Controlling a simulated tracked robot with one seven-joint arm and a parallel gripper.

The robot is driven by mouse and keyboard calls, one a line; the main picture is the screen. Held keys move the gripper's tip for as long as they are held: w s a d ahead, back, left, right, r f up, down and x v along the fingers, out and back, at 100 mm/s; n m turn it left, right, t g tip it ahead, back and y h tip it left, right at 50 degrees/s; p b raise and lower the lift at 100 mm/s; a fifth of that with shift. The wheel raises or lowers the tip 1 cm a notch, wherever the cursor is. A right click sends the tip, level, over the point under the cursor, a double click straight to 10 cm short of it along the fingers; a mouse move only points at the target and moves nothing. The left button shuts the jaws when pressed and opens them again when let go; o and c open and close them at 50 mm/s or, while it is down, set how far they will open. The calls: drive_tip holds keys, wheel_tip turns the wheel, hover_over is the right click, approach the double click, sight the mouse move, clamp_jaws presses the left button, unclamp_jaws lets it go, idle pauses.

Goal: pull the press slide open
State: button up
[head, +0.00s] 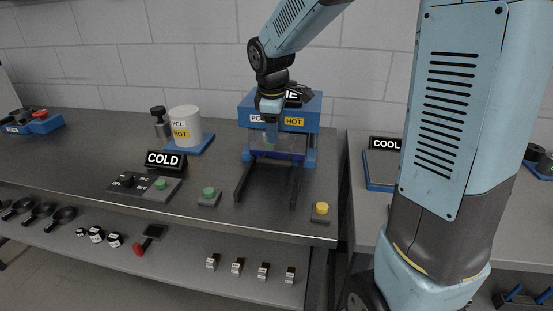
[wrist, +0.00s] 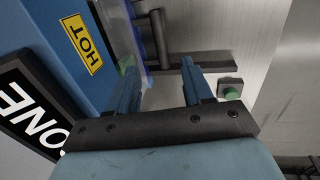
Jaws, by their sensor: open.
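The blue press (head: 313,108) with a yellow HOT label stands at the back right of the dark bench; its blue side also shows in the wrist view (wrist: 105,25). The slide (head: 290,156) shows as a dark blue-purple edge low in the press, above two dark rails (head: 244,182) that run out toward me. My gripper (head: 270,143) is in front of the press, just over the slide's front. In the wrist view my gripper (wrist: 160,68) is open with nothing between the fingers. A dark upright bar (wrist: 159,38) lies just beyond the fingertips, apparently not touching them.
A green button (head: 209,193) and a yellow button (head: 321,208) sit on either side of the rails. A COLD sign (head: 166,160) and a white PCL drum (head: 186,124) stand to the left. A COOL sign (head: 384,144) stands on the right bench.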

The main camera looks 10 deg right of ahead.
sight(276, 161)
drive_tip(key=f, duration=0.4)
drive_tip(key=w+f, duration=0.1)
drive_tip(key=f, duration=0.2)
drive_tip(key=w+d+f, duration=0.1)
drive_tip(key=f, duration=0.3)
drive_tip(key=shift+f, duration=0.3)
drive_tip(key=shift+c, duration=0.3)
clamp_jaws()
